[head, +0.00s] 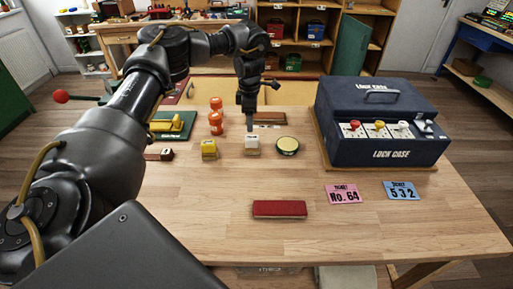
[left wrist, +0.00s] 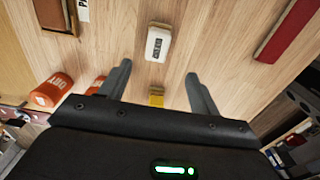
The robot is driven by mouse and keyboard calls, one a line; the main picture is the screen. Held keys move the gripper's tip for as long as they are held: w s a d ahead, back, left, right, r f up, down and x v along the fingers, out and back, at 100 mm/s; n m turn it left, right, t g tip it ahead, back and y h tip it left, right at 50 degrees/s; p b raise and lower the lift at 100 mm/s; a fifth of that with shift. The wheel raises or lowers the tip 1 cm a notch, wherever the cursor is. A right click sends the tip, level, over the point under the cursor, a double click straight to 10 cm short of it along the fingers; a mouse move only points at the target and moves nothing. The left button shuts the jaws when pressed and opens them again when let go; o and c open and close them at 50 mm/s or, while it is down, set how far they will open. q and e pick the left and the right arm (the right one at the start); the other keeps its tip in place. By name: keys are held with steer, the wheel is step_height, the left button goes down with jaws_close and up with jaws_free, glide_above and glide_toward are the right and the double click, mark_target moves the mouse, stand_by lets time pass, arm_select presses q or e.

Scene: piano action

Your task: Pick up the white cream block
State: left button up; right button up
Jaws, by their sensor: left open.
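The white cream block (head: 252,147) stands on the wooden table, between a yellow block and a round tin. My left gripper (head: 249,124) is over it in the head view, pointing down. In the left wrist view the block (left wrist: 158,44) shows a dark label and lies beyond the fingertips. My left gripper (left wrist: 158,70) is open there, with nothing between its fingers. A gap of table shows between the fingertips and the block. My right gripper is not in view.
A yellow block (head: 209,149), a round tin (head: 288,146) and orange cylinders (head: 215,122) stand near the white block. A dark red block (head: 280,209) lies in front. The dark blue lock case (head: 382,125) stands at right, with pink (head: 343,194) and blue (head: 402,190) tickets before it.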

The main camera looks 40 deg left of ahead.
mark_target(252, 137)
arm_select(q)
steer(key=shift+w+f, duration=0.4)
steer(key=shift+f, duration=0.15)
steer(key=shift+w, duration=0.3)
steer(key=shift+s+a+f, duration=0.1)
steer(key=shift+f, duration=0.1)
steer(key=f, duration=0.4)
steer(key=shift+s+f+b, duration=0.2)
steer(key=shift+s+b, duration=0.05)
steer(key=shift+b, duration=0.15)
steer(key=shift+w+f, duration=0.1)
steer(key=shift+f, duration=0.5)
step_height(252, 137, down, 5)
steer(key=shift+r+p, duration=0.2)
steer(key=shift+p, duration=0.6)
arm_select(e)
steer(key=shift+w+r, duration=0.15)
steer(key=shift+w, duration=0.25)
